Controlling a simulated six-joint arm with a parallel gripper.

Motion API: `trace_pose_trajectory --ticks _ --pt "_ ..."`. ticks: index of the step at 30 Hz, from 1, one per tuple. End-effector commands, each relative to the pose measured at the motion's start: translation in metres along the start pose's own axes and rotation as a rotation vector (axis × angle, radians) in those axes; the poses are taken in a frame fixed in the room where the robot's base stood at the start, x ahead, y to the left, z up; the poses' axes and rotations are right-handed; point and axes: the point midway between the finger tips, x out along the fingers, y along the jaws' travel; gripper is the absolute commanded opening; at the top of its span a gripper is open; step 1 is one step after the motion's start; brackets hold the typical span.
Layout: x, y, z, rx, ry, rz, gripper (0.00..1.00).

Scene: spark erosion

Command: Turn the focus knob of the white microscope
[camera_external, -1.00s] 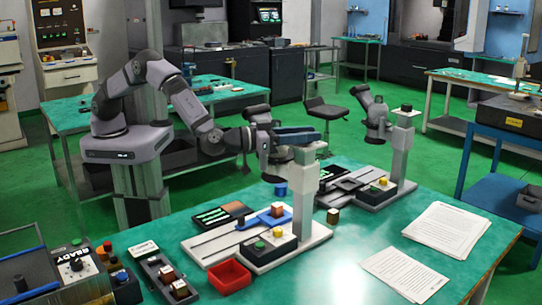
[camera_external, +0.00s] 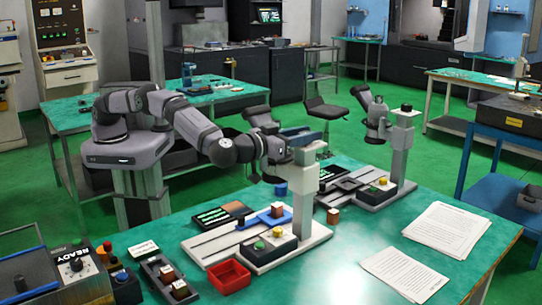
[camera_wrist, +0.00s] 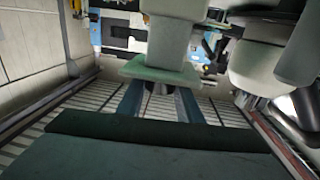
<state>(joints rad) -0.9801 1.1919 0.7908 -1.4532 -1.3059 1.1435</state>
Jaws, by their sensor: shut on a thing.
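The white microscope (camera_external: 305,195) stands upright on the green table, with a pale column and a dark grey head with eyepieces (camera_external: 261,120). In the wrist view two blue-grey fingers (camera_wrist: 160,98) reach forward and close on a small dark knob (camera_wrist: 158,88), just under a pale plate of the microscope (camera_wrist: 158,75). The knob is mostly hidden between the fingers. In the external view I cannot make out the knob.
A second microscope (camera_external: 402,150) stands behind to the right. A red tray (camera_external: 229,276), a control box with green and yellow buttons (camera_external: 268,246) and a dark parts tray (camera_external: 166,280) lie near the base. Paper sheets (camera_external: 446,229) lie at the right. The table's front middle is clear.

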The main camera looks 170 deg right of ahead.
Motion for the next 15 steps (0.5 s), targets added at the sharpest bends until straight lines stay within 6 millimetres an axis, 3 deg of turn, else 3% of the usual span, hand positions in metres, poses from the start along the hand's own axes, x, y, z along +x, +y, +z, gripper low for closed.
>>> trace_pose_trajectory --ticks 15 --pt "0.0002 0.0003 -0.0004 -0.001 0.002 -0.07 0.1"
